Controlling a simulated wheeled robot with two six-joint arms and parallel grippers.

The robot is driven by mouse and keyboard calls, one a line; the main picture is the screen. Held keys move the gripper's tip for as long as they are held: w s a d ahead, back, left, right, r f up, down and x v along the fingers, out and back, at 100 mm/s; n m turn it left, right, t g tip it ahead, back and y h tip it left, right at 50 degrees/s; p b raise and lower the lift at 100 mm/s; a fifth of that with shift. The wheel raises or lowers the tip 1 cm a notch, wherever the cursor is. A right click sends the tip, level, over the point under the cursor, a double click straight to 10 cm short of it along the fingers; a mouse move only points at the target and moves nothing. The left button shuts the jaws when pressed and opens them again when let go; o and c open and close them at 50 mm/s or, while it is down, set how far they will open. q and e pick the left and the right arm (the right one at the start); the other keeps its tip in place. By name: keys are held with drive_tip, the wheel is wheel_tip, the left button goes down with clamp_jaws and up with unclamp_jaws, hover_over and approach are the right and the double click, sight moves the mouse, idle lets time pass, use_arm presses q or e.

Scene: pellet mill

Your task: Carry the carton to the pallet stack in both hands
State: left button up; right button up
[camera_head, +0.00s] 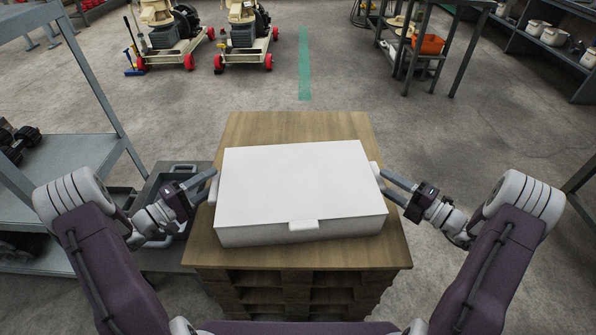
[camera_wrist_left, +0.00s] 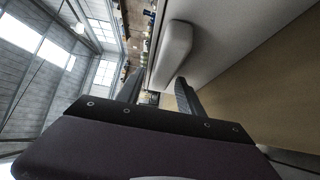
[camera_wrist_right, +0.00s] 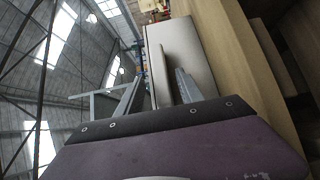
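The white carton (camera_head: 300,185) lies flat, lid shut, on the wooden top of the pallet stack (camera_head: 300,125), turned slightly. It has a tab on its front and a handle on each side. My left gripper (camera_head: 208,188) is open beside the carton's left side; in the left wrist view the side handle (camera_wrist_left: 175,50) is just ahead of its spread fingers (camera_wrist_left: 160,90). My right gripper (camera_head: 387,184) is open at the right side; in the right wrist view the other handle (camera_wrist_right: 172,68) lies ahead of and between its fingers (camera_wrist_right: 157,92). Neither visibly clamps a handle.
A grey metal shelf (camera_head: 100,70) stands close at the left, with a dark tray (camera_head: 165,195) by the pallets. Wheeled machines (camera_head: 170,40) and a rack with an orange bin (camera_head: 430,44) are farther back. The concrete floor beyond the stack is open.

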use_arm(q)
drive_tip(key=v, duration=1.2)
drive_tip(key=o, duration=0.8)
use_arm(e)
drive_tip(key=v, duration=1.2)
use_arm(q)
drive_tip(key=shift+f+b, duration=0.35)
drive_tip(key=shift+f, duration=0.05)
use_arm(e)
drive_tip(key=shift+f, duration=0.3)
use_arm(q)
drive_tip(key=b+v, duration=0.1)
drive_tip(key=v, duration=0.9)
drive_tip(key=shift+a, duration=0.1)
use_arm(e)
drive_tip(key=shift+f, duration=0.5)
